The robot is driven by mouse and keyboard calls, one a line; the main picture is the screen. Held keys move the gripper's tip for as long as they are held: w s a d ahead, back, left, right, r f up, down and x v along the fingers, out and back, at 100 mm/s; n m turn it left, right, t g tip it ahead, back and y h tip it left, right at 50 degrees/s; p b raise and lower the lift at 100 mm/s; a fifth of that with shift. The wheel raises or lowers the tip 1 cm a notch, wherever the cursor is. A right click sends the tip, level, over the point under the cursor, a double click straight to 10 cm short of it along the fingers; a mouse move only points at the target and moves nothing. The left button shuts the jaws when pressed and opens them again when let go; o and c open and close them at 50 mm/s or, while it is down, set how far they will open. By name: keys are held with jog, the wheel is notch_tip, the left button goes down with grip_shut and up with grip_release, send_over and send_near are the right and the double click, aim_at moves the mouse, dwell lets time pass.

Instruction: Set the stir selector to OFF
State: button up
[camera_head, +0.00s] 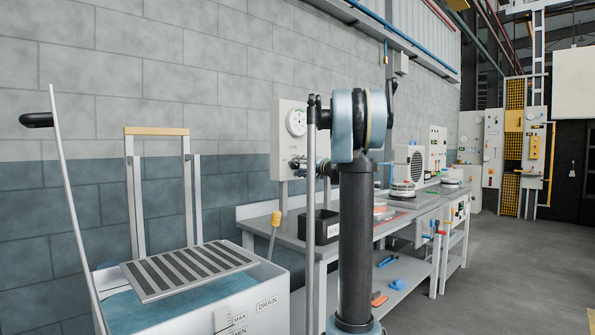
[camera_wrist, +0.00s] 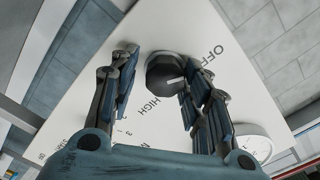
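The stir selector appears as a dark round knob (camera_wrist: 168,72) with a white pointer mark on a white panel (camera_wrist: 140,30) in the wrist view. The label OFF is printed to its upper right, and HIGH just below it. The pointer mark lies on the knob's right part; which label it indicates is unclear. My gripper (camera_wrist: 160,64) is open, its two dark fingers apart on either side of the knob. The right finger is close to the knob and the left has a wider gap; contact is unclear. In the head view the panel (camera_head: 285,150) is partly behind my arm.
A round white gauge (camera_wrist: 251,143) sits beside my right finger in the wrist view. In the head view a metal workbench (camera_head: 255,222) runs along the wall, with a dark bin (camera_head: 326,231) on it. A tank (camera_head: 275,275) stands front left. The floor at right is clear.

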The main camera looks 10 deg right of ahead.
jog(key=shift+a+r, duration=0.1)
jog(key=shift+s, duration=0.1)
jog(key=v, duration=1.2)
